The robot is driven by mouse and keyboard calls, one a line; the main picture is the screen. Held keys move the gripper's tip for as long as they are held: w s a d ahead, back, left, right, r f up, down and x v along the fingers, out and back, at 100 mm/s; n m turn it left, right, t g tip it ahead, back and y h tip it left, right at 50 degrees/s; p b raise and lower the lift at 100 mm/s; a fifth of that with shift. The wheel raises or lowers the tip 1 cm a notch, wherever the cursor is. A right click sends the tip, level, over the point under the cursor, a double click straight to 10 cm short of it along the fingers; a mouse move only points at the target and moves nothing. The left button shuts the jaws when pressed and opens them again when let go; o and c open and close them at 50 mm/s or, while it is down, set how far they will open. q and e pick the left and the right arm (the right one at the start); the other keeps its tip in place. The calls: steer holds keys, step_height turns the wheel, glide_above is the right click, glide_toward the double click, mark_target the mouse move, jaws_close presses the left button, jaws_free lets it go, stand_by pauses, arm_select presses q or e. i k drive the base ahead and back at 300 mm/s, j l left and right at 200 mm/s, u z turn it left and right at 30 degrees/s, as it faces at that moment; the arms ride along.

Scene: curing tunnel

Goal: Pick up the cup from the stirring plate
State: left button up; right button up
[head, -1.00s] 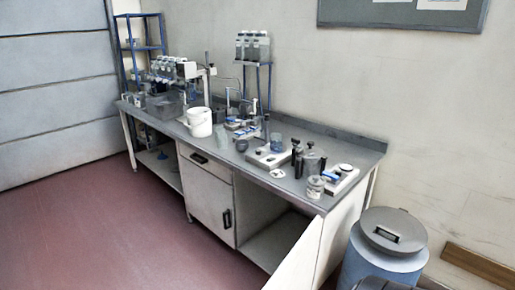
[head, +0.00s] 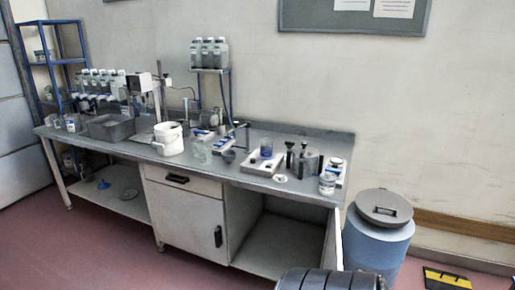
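The stirring plate (head: 254,166) is a pale, flat unit on the right half of the grey bench in the head view. A small bluish cup (head: 266,149) stands upright on it, near its back. The cup's details are too small to make out. Neither of my grippers is in view.
A blue drum (head: 374,243) stands right of the bench.

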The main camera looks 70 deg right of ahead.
mark_target(266, 144)
steer(key=i+l+z, duration=0.15)
steer(key=i+z, duration=0.95)
steer(key=z, duration=0.15)
steer(key=i+j+z, duration=0.25)
steer(key=z, duration=0.15)
steer(key=i+j, duration=0.05)
steer(key=i, duration=0.05)
